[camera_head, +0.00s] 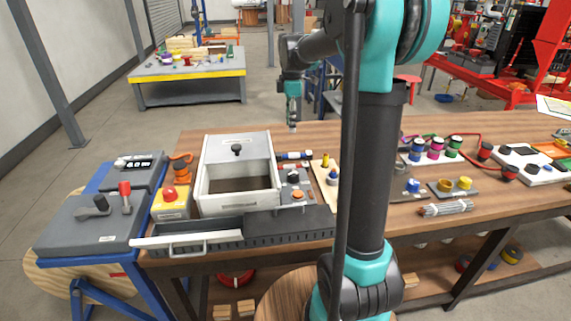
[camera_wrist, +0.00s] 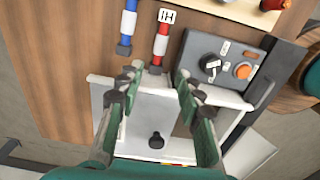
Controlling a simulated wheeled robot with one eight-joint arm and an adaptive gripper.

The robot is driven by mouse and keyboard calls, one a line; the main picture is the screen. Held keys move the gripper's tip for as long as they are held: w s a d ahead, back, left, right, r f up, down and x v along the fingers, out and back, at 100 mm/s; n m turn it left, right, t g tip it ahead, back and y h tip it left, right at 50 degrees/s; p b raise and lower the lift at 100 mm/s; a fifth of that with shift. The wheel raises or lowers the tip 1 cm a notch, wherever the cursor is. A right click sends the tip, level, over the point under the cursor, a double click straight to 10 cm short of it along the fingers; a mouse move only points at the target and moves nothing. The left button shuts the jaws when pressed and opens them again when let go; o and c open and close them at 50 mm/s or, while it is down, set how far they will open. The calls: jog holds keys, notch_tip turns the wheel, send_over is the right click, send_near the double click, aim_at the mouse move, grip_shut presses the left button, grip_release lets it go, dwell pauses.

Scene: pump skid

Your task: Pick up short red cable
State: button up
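The short red cable (camera_wrist: 161,42), with a white tag and a dark end, lies on the wooden bench in the wrist view. A blue cable (camera_wrist: 127,30) lies beside it on the left. My gripper (camera_wrist: 157,76) is open and empty, with its green-and-black fingers spread on either side of the red cable's near end. I cannot tell how high the fingers are above the bench.
A white box (camera_head: 208,162) with a black knob and an open compartment stands left of the cables. A grey control panel (camera_wrist: 208,52) with an orange button sits to the red cable's right. A wooden board (camera_head: 322,168) with coloured parts lies further right.

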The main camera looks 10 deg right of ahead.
send_over(291, 165)
notch_tip(291, 165, down, 11)
jog(key=shift+w+a+f, duration=0.1)
jog(key=shift+w, duration=0.05)
jog(key=shift+f, duration=3)
jog(key=c, duration=0.8)
